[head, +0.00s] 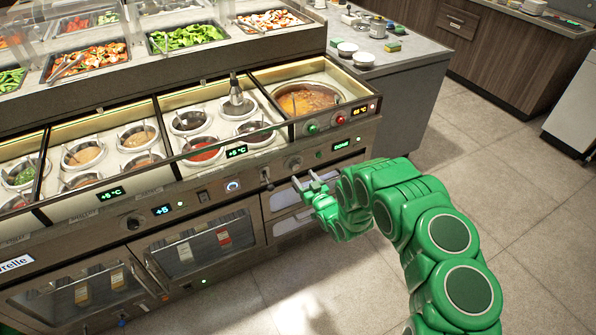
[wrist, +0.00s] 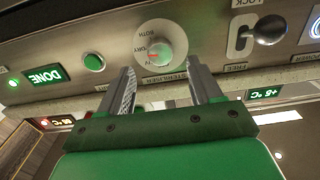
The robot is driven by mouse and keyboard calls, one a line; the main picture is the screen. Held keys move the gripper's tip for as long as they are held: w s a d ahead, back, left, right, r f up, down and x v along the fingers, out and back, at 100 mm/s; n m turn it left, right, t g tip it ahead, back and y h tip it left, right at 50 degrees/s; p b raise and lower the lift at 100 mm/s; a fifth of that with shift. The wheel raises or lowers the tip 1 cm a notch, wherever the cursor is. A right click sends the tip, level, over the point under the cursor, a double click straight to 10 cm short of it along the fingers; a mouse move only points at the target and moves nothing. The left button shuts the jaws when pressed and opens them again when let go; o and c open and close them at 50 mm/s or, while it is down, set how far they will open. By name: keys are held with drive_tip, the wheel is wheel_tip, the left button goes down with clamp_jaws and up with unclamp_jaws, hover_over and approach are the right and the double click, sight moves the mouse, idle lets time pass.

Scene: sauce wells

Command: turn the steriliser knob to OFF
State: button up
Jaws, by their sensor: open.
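The steriliser knob (wrist: 161,54) is a round pale knob with a red mark, on a pale dial plate labelled STERILISER. In the wrist view the lettering is upside down; BOTH and DRY can be made out, but I cannot read which setting the mark meets. In the head view the knob (head: 293,163) sits on the metal front panel. My gripper (wrist: 163,72) is open and empty, its two fingers on either side of the knob's lower edge in the picture, apart from it. In the head view my gripper (head: 306,181) is just below the knob.
A LOCK/FREE lever (wrist: 268,30) sits right of the knob in the wrist view. A green button (wrist: 94,62) and a DONE display (wrist: 44,76) lie to its left. Sauce wells (head: 203,150) and a soup pot (head: 306,99) are above the panel. Floor (head: 330,285) is clear.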

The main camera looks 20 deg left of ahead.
sight(296, 168)
drive_tip(key=shift+x, duration=2.7)
drive_tip(key=c, duration=1)
drive_tip(key=shift+c, duration=0.2)
